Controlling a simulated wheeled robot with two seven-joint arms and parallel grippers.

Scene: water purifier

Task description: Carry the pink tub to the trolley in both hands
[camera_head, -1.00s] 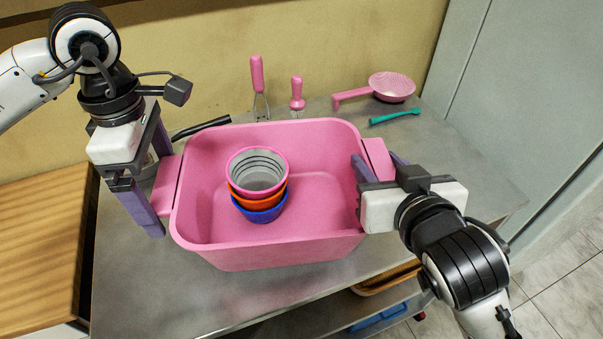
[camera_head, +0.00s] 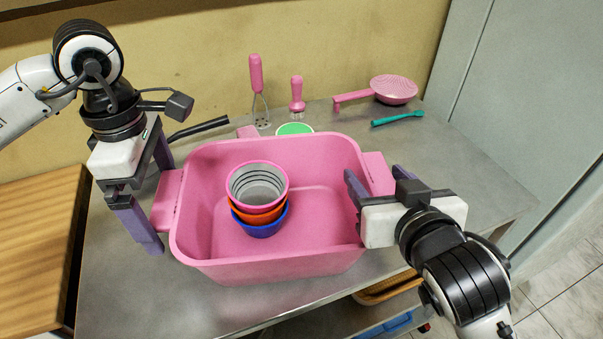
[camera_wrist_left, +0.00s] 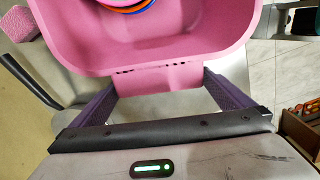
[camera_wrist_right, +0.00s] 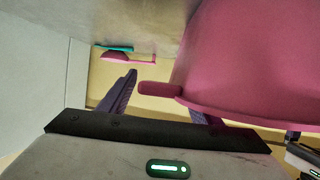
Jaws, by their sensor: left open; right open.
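The pink tub (camera_head: 265,268) stands on the grey metal table, with a stack of nested bowls (camera_head: 258,190) in it: pink and grey on top, orange, then blue. My left gripper (camera_head: 152,190) is open at the tub's left handle (camera_head: 163,205). In the left wrist view this handle (camera_wrist_left: 155,78) lies between the spread fingers. My right gripper (camera_head: 372,185) is open at the right handle (camera_head: 378,172). The right wrist view shows that handle's pink end (camera_wrist_right: 160,89) between the fingertips, one finger near the tub wall. I cannot tell whether the fingers touch it.
Behind the tub lie a green-topped round item (camera_head: 295,128), a masher (camera_head: 257,85), a pink brush (camera_head: 297,95), a pink strainer (camera_head: 393,89) and a teal brush (camera_head: 397,118). A wooden surface (camera_head: 35,245) is at left, a grey cabinet (camera_head: 510,110) at right.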

